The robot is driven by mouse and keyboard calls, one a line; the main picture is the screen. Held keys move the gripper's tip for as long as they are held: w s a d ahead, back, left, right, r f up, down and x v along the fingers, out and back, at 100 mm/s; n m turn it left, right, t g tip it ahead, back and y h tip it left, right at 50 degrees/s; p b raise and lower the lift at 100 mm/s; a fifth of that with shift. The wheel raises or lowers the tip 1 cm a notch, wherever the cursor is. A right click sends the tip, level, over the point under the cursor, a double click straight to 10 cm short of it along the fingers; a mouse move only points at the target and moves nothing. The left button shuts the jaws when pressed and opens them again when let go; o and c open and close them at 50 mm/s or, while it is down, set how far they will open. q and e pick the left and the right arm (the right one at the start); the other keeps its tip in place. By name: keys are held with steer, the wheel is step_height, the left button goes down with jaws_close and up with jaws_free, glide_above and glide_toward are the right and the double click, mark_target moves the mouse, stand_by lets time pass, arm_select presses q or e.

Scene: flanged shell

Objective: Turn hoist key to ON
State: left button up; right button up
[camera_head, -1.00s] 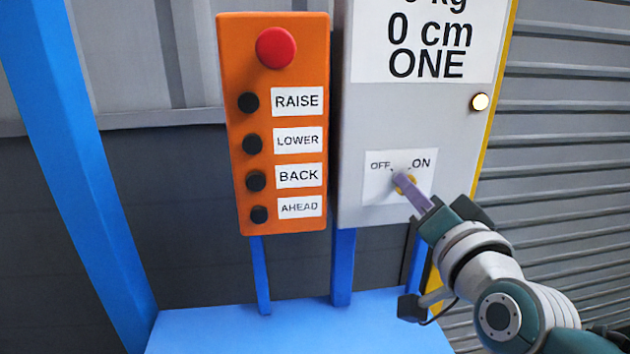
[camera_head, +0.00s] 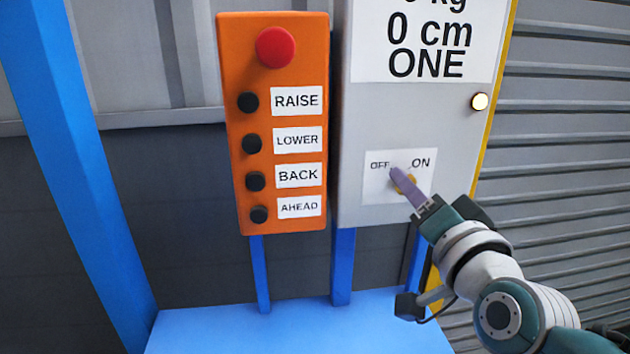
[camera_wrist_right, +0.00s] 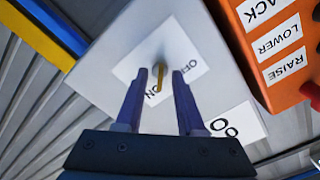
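Which mark the key points at is unclear. My left gripper is not in view.
An orange button box (camera_head: 262,200) with a red button (camera_head: 276,48) and several black buttons stands left of the grey panel (camera_head: 440,120). A lit round lamp (camera_head: 480,101) sits at the panel's right. Blue posts and a blue base (camera_head: 290,330) are below.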

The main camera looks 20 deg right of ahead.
steer(key=v, duration=1)
steer(key=shift+b, duration=0.3)
